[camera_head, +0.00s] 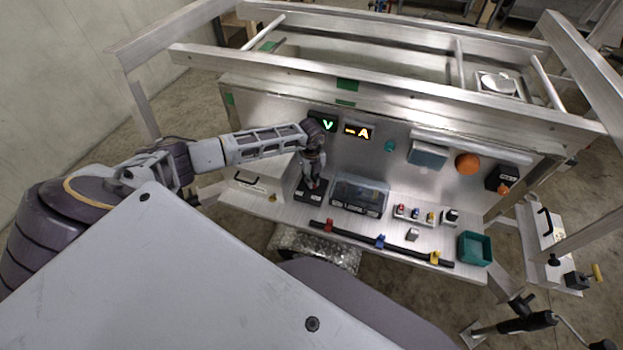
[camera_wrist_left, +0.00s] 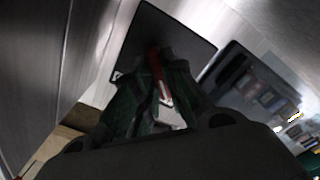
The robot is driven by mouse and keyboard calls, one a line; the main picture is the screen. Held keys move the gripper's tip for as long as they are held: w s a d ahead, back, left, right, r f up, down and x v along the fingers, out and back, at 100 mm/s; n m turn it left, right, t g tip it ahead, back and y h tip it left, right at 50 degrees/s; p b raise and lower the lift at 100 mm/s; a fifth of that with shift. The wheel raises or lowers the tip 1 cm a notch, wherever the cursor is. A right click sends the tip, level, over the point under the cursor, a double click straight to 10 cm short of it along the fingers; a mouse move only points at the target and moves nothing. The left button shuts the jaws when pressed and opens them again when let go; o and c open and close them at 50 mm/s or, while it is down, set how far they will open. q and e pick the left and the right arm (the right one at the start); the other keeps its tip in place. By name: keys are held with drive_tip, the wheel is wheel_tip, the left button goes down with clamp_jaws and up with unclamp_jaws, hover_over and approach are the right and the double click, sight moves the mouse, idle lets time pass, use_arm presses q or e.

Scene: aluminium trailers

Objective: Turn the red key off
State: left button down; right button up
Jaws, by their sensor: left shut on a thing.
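The red key (camera_wrist_left: 159,75) shows between the fingers of my left gripper (camera_wrist_left: 150,85) in the left wrist view. It stands on a dark square plate (camera_wrist_left: 185,32). The left gripper is shut on the key. In the head view, my left gripper (camera_head: 312,182) points down at the black base plate (camera_head: 308,195) on the trailer's shelf. There the gripper hides most of the key. My right gripper is not in view.
A clear-lidded box (camera_head: 360,194) sits just right of the gripper. Lit V (camera_head: 326,123) and A (camera_head: 358,131) displays are on the panel above. A black rail with coloured clips (camera_head: 380,242) runs along the front edge. A green bin (camera_head: 474,248) stands at the right.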

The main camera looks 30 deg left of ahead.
use_arm(q)
drive_tip(key=c, duration=1.5)
unclamp_jaws()
drive_tip(key=shift+m, duration=0.5)
